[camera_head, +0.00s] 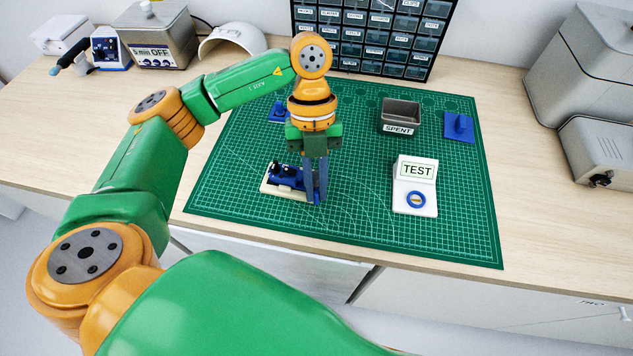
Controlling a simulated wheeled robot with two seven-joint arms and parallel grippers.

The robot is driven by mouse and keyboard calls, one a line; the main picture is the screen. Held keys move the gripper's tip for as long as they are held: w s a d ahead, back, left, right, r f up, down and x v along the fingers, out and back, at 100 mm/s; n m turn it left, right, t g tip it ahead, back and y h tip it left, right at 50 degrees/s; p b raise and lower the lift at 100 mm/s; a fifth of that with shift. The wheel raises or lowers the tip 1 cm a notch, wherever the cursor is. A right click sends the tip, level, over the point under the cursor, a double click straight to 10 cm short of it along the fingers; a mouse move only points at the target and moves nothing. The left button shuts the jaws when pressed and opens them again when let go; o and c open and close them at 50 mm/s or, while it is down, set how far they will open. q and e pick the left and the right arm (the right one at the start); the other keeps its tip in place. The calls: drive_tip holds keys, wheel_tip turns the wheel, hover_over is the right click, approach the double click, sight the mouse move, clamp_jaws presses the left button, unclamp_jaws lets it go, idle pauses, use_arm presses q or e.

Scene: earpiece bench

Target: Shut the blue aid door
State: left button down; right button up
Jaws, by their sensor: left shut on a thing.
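The blue aid (286,176) lies in a cream holder (270,191) on the left part of the green mat. Dark parts show on its top. My left gripper (317,198) points straight down at the right end of the aid. Its fingers are close together, shut on a small blue part at that end, which looks like the aid's door. The fingers hide most of that part, so the door's angle cannot be told. My right gripper is not in view.
The green mat (350,225) has clear room in front. Another blue piece (277,114) lies behind my gripper. Drawers (370,36) stand behind.

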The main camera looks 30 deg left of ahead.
use_arm(q)
drive_tip(key=c, duration=0.9)
unclamp_jaws()
drive_tip(key=v, duration=0.7)
drive_tip(key=shift+r, duration=0.15)
drive_tip(key=shift+a, duration=0.1)
